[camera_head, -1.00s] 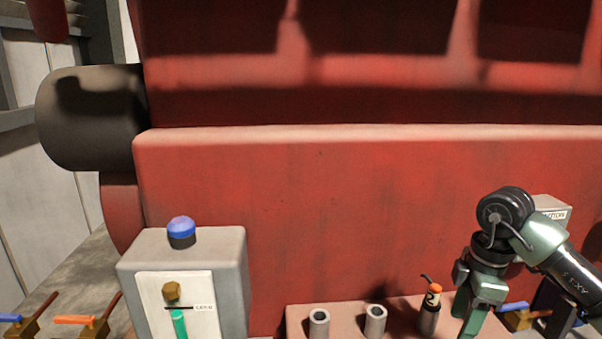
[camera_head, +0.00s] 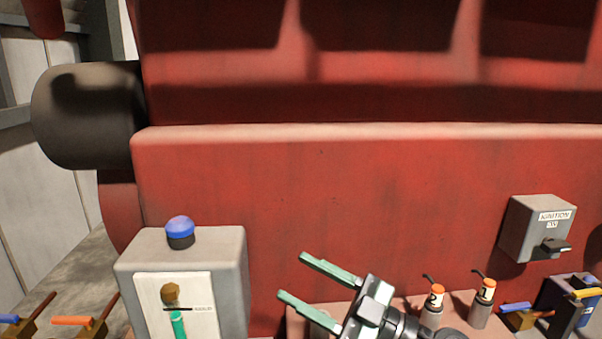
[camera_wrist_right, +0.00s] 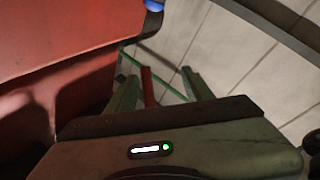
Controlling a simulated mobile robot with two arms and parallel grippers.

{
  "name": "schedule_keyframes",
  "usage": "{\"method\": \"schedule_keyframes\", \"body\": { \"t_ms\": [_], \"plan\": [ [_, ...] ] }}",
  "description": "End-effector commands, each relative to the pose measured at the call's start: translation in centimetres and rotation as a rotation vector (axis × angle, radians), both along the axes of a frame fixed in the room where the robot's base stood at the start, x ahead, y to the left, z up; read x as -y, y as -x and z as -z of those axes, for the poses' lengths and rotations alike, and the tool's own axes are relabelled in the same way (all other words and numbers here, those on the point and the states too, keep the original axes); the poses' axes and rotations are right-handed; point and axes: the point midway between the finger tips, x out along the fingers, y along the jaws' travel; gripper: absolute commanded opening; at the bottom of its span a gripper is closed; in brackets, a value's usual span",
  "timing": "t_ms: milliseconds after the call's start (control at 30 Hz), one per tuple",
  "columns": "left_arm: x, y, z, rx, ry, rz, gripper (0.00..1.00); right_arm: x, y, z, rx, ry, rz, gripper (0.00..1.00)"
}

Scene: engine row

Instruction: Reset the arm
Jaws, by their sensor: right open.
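My right gripper (camera_head: 322,284) is in the lower middle of the head view, its two green fingers spread apart and pointing left. Nothing shows between the fingers. Its arm comes in from the bottom right. In the right wrist view, the two green fingers (camera_wrist_right: 158,88) stand apart, with floor, a red bar and a thin green bar beyond them. My left gripper does not show in the head view.
A red engine block (camera_head: 350,200) fills the background. A grey box (camera_head: 240,285) with a blue-topped knob (camera_head: 180,230) stands at lower left. Orange-topped plugs (camera_head: 436,305) stand in holders right of the gripper. An ignition box (camera_head: 530,232) and coloured valve handles (camera_head: 517,308) are further right.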

Motion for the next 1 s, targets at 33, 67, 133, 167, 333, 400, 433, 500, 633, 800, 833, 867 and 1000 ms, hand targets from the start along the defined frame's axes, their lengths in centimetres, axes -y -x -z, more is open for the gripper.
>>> {"method": "schedule_keyframes", "body": {
  "t_ms": [33, 67, 133, 167, 333, 400, 433, 500, 633, 800, 833, 867, 1000],
  "plan": [
    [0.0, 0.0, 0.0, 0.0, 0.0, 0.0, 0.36, 1.3, -0.7, -0.5, -0.025, -0.106, 0.104, 0.51],
    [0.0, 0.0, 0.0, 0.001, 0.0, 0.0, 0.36, 2.4, -1.3, -0.7, -0.041, -0.157, 0.176, 0.51],
    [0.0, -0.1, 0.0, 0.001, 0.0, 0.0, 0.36, 5.4, -2.7, -0.1, -0.102, -0.251, 0.353, 0.51],
    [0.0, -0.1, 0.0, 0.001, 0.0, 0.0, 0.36, 6.8, -3.2, 0.6, -0.137, -0.28, 0.432, 0.51],
    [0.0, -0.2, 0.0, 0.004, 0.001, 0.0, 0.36, 14.7, -4.0, 8.8, -0.436, -0.295, 0.859, 0.51],
    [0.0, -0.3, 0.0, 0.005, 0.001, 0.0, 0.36, 17.2, -2.8, 13.4, -0.588, -0.234, 0.997, 0.51],
    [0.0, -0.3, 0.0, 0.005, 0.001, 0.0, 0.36, 18.0, -1.9, 15.4, -0.654, -0.201, 1.045, 0.51],
    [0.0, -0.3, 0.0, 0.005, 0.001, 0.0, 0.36, 19.5, 0.6, 20.0, -0.811, -0.105, 1.133, 0.51],
    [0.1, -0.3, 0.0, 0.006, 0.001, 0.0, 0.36, 20.9, 6.3, 26.7, -1.073, 0.091, 1.208, 0.51],
    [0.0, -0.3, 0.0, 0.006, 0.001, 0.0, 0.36, 21.0, 13.1, 31.7, -1.308, 0.304, 1.195, 0.51],
    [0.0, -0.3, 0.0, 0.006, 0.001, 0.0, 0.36, 20.9, 14.2, 32.3, -1.344, 0.336, 1.187, 0.51],
    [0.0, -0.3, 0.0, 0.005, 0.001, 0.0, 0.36, 20.9, 15.2, 32.8, -1.374, 0.367, 1.178, 0.51],
    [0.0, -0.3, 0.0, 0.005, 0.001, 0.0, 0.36, 20.4, 19.9, 34.7, -1.507, 0.502, 1.118, 0.51]
  ]
}}
